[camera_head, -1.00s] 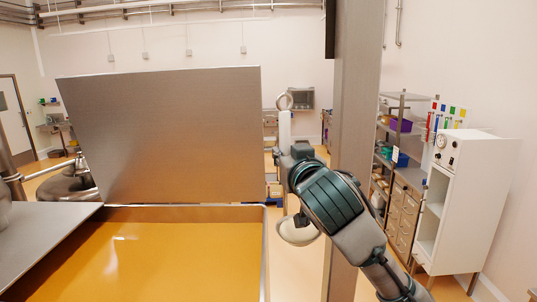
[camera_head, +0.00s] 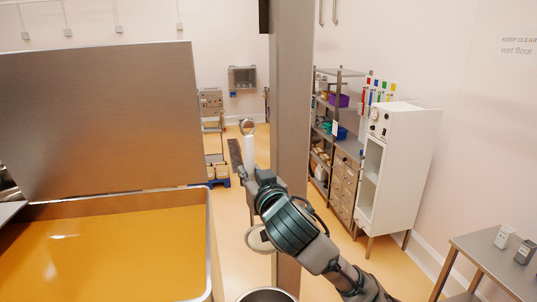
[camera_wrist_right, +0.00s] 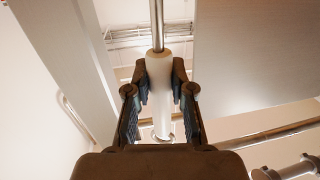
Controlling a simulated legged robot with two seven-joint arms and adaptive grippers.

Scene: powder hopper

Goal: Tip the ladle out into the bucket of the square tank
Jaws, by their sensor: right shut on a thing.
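My right gripper (camera_head: 248,172) is shut on the pale handle of the ladle (camera_head: 248,148). The handle stands nearly upright, with a ring at its top. In the wrist view the right gripper (camera_wrist_right: 160,85) has its fingers on both sides of the white handle (camera_wrist_right: 159,68), and a metal rod runs on from it. A pale rounded part, likely the ladle's bowl (camera_head: 256,240), shows partly behind my right arm; its contents are hidden. The square tank (camera_head: 211,240) is at the left, open, with orange-yellow inside. A round metal rim, likely the bucket (camera_head: 268,294), shows at the bottom edge. My left gripper is not in view.
The tank's raised steel lid (camera_head: 100,120) stands at the left. A steel column (camera_head: 291,110) rises just beyond my right arm. A shelf rack (camera_head: 338,150), a white cabinet (camera_head: 397,165) and a steel table (camera_head: 495,262) stand at the right. Floor between them is clear.

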